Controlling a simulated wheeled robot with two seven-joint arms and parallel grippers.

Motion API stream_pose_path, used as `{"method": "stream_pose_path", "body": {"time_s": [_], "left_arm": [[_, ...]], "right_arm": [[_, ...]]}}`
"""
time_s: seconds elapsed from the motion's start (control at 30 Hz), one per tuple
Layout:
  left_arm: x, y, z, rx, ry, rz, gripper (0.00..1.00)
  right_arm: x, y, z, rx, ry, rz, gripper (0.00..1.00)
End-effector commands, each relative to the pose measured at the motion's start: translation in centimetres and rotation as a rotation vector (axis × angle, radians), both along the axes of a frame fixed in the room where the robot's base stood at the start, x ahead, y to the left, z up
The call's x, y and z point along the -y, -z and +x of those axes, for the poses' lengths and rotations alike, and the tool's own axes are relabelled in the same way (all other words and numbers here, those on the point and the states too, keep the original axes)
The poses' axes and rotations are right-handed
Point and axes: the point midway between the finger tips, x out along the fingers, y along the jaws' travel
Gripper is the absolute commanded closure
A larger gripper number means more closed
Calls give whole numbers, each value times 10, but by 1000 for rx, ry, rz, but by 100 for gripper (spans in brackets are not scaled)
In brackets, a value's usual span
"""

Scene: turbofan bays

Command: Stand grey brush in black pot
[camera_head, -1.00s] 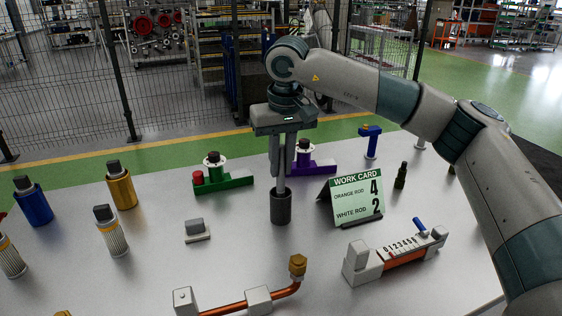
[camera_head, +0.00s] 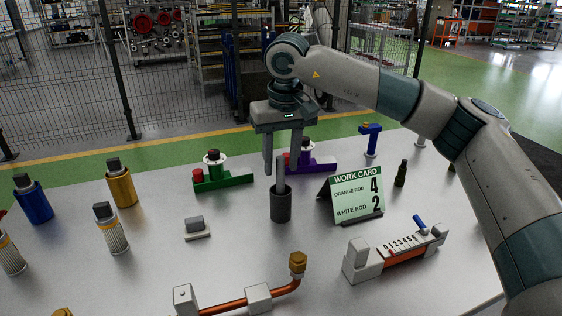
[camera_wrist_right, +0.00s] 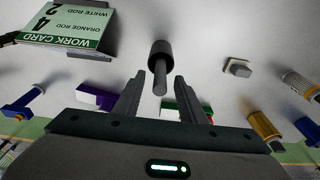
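The black pot (camera_head: 281,206) stands upright on the table, left of the work card. The grey brush (camera_head: 281,172) stands in it, with its handle sticking up out of the rim. The right wrist view also shows the pot (camera_wrist_right: 160,50) with the brush handle (camera_wrist_right: 160,80) pointing toward the gripper. My right gripper (camera_head: 281,160) is open above the pot, with its fingers spread to either side of the handle's upper end and apart from it. The brush's lower end is hidden inside the pot. My left gripper is not in view.
The work card (camera_head: 356,196) stands close right of the pot. A green fixture (camera_head: 225,181) and a purple fixture (camera_head: 318,167) stand behind it. A small grey block (camera_head: 196,228) lies front left, a copper pipe (camera_head: 240,303) in front. A slider gauge (camera_head: 395,252) stands front right.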

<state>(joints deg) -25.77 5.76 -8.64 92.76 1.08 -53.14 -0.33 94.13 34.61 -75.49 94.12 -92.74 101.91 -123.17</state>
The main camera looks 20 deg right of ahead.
Motion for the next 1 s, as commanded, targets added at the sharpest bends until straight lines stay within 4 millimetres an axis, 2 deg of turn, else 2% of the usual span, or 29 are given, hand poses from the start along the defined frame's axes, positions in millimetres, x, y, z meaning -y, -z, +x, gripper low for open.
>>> {"method": "stream_pose_path", "body": {"time_s": [0.27,0.8,1.0], "left_arm": [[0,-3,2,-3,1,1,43],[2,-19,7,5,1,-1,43],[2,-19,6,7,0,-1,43]], "right_arm": [[0,-29,-4,4,0,1,63],[0,-134,-20,3,0,1,63],[1,-160,-24,1,0,0,63]]}}
